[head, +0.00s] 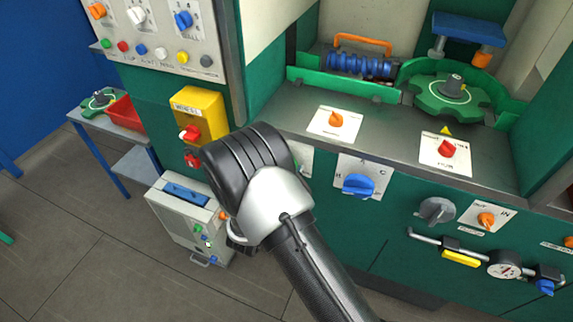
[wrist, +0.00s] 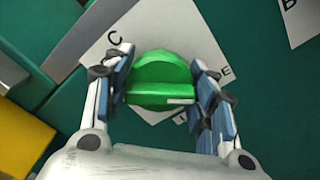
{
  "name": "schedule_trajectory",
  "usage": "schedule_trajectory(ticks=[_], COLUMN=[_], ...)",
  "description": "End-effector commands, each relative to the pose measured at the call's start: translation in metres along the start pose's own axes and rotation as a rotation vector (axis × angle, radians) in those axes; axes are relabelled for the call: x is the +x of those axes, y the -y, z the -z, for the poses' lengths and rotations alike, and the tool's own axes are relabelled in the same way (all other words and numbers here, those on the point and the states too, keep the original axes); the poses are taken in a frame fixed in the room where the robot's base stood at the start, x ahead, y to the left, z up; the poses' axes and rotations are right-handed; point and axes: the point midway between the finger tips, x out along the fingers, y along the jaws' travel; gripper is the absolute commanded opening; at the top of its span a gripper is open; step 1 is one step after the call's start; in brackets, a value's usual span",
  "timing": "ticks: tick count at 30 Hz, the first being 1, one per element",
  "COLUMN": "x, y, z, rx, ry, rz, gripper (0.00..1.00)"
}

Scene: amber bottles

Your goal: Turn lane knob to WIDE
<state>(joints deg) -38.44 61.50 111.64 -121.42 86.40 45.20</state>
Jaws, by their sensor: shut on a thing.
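A green knob (wrist: 163,88) with a raised grip bar sits on a white plate (wrist: 100,50) in the wrist view. A short white line marks the bar near its right end. My gripper (wrist: 162,76) is shut on the knob, one padded finger on each side. In the head view my arm hides the knob and fingers; only a plate edge (head: 304,158) shows beside the arm. No word WIDE is readable.
A blue knob (head: 358,185) on a white plate is right of my arm on the green front. A yellow box (head: 199,113) with red controls is close on the left. A grey case (head: 186,222) stands below. A steel ledge (head: 385,140) juts out above.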

Motion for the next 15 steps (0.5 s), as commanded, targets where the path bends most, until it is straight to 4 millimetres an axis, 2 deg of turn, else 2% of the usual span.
schedule_trajectory(ticks=[11,12,15], x=[0.0001,0.0001,0.0001], y=[-0.0002,-0.0002,-0.0002], z=[-0.0002,-0.0002,-0.0002], rx=[0.005,0.005,0.004], ry=[0.001,0.001,0.001], rz=[0.000,0.000,0.000], gripper=[0.28,0.52,0.59])
